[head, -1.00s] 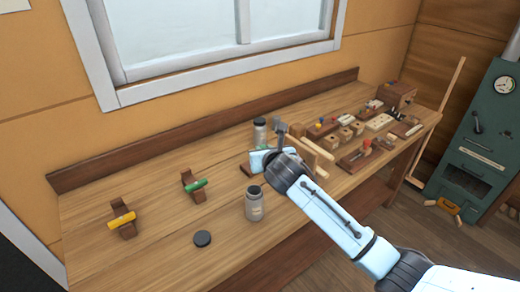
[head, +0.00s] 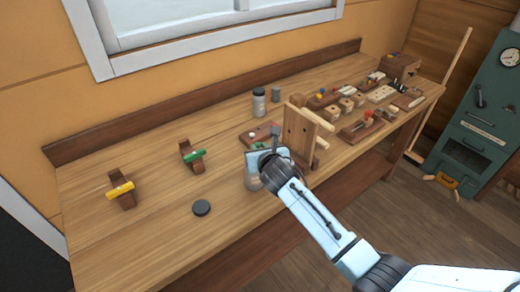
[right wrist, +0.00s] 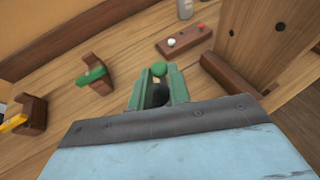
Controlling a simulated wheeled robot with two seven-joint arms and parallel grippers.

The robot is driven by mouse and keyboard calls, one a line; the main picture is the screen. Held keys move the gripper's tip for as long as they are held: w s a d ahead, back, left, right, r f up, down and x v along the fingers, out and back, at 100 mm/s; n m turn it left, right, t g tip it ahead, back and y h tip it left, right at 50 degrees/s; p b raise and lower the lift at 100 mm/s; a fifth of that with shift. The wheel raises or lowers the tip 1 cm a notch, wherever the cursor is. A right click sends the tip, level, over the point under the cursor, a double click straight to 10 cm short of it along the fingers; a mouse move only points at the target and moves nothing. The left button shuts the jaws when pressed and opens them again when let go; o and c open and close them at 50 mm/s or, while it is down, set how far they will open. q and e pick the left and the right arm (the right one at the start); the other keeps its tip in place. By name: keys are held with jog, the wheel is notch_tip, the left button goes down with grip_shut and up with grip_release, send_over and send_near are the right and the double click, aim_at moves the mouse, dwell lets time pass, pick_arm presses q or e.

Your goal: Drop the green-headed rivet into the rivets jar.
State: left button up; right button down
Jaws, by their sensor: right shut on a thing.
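The green-headed rivet (right wrist: 158,69) is held between the fingers of my right gripper (right wrist: 158,88) in the right wrist view; its green round head shows at the fingertips. In the head view my right gripper (head: 254,152) is over a glass jar (head: 252,184) near the front of the bench, hiding most of it. A dark opening shows below the fingers in the wrist view. The jar's label cannot be read here. A dark round lid (head: 202,208) lies on the bench left of the jar. My left gripper is not in view.
A wooden block (head: 260,130) holds red- and white-headed rivets behind the gripper. An upright wooden board (head: 298,132) stands close on the right. Another jar (head: 259,103) stands at the back. Green-handled (head: 193,156) and yellow-handled (head: 121,189) tools stand left.

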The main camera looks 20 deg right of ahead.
jog(key=shift+f, duration=0.4)
jog(key=c, duration=1.2)
grip_release()
jog(key=shift+c, duration=0.2)
jog(key=shift+s, duration=0.1)
jog(key=p+v, duration=0.1)
jog(key=v, duration=1.2)
jog(key=shift+r, duration=0.2)
jog(key=shift+s+d, duration=0.1)
